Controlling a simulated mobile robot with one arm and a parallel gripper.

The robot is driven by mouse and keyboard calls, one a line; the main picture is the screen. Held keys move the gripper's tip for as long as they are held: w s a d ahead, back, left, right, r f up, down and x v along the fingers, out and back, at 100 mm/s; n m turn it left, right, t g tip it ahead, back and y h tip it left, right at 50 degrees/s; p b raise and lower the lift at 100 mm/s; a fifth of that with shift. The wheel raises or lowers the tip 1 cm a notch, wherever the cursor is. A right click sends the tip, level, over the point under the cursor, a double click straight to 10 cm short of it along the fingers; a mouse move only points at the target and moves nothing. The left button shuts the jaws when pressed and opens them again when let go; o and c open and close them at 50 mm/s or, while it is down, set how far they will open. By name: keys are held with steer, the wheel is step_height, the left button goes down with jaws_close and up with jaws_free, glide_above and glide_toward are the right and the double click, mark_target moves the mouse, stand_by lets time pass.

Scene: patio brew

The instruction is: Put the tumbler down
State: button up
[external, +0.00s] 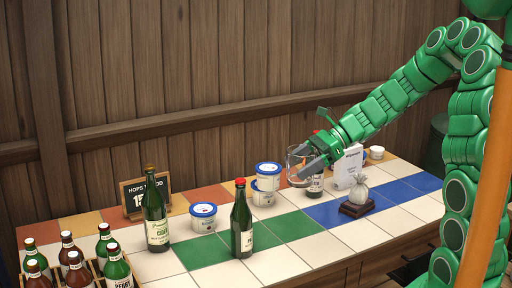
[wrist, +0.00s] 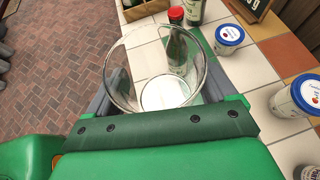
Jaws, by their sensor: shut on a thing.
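The tumbler is a clear glass cup (external: 299,163). My gripper (external: 310,162) is shut on it and holds it above the tiled counter (external: 304,252), left of the white box. A red-capped green bottle (wrist: 178,42) shows behind and through the glass. The exact gap between the tumbler and the counter is hard to tell.
Red-capped bottle (external: 241,222), green bottle (external: 156,212), blue-lidded tubs (external: 203,218) (external: 267,183) and a crate of bottles (external: 97,267) stand left. Green and white tiles in front are clear.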

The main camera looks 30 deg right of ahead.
steer(key=shift+f, duration=10.7)
steer(key=o, duration=1.1)
steer(key=shift+f, duration=0.1)
steer(key=shift+c, duration=0.2)
steer(key=v, duration=1.2)
